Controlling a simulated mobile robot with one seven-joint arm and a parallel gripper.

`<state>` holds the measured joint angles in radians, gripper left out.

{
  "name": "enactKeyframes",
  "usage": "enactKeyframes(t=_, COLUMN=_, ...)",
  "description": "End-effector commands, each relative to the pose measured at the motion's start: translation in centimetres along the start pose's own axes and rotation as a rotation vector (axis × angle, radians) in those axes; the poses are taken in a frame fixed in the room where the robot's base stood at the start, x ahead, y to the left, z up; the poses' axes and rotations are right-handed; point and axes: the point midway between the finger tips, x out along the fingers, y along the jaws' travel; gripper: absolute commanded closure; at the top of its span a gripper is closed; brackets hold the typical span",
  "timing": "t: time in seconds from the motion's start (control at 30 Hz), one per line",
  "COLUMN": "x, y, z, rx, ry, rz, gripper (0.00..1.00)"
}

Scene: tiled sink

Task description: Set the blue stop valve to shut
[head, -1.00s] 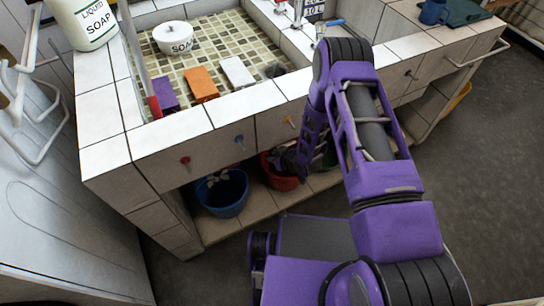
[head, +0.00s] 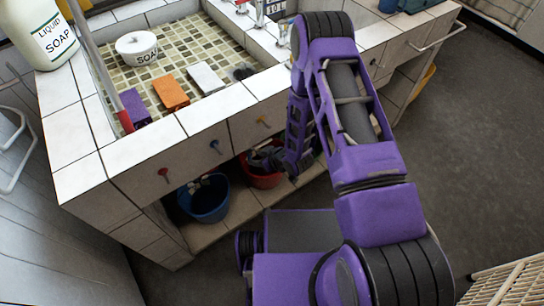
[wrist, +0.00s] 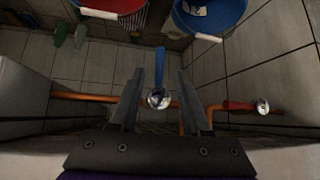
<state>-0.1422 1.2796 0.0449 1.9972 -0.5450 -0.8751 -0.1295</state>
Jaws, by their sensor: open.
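The blue stop valve (wrist: 159,62) shows in the wrist view as a blue lever with a round metal hub. The lever points up the picture, across the orange pipe (wrist: 75,97). My gripper (wrist: 160,75) is open, with one finger on each side of the valve in the picture; I see no clear contact. I cannot tell the depth gap. In the head view my gripper (head: 262,157) is low at the sink front, by the red bucket, and partly hidden by my arm. The valve under the sink is not visible there.
A red-handled valve (wrist: 240,105) lies along the pipe to the right. A red bucket (head: 262,178) and a blue bucket (head: 205,203) stand on the shelf under the sink (head: 225,229). Red (head: 163,172), blue (head: 214,146) and orange (head: 264,121) knobs stick out of the tiled front.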

Motion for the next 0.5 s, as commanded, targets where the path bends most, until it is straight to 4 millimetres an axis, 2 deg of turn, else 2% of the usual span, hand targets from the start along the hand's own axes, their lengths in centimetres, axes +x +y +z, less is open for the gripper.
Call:
enactKeyframes(t=0.03, x=-1.5, y=0.1, z=-0.2, rx=0.001, ry=0.0, rz=0.002, gripper=0.53)
enactKeyframes(t=0.2, x=-5.7, y=0.1, z=-0.2, rx=0.002, ry=0.0, rz=0.002, gripper=0.53)
enactKeyframes(t=0.4, x=-9.3, y=0.0, z=-0.1, rx=0.0, ry=0.0, rz=0.001, gripper=0.53)
enactKeyframes(t=0.5, x=-10.4, y=0.0, z=0.0, rx=0.0, ry=0.0, rz=0.0, gripper=0.53)
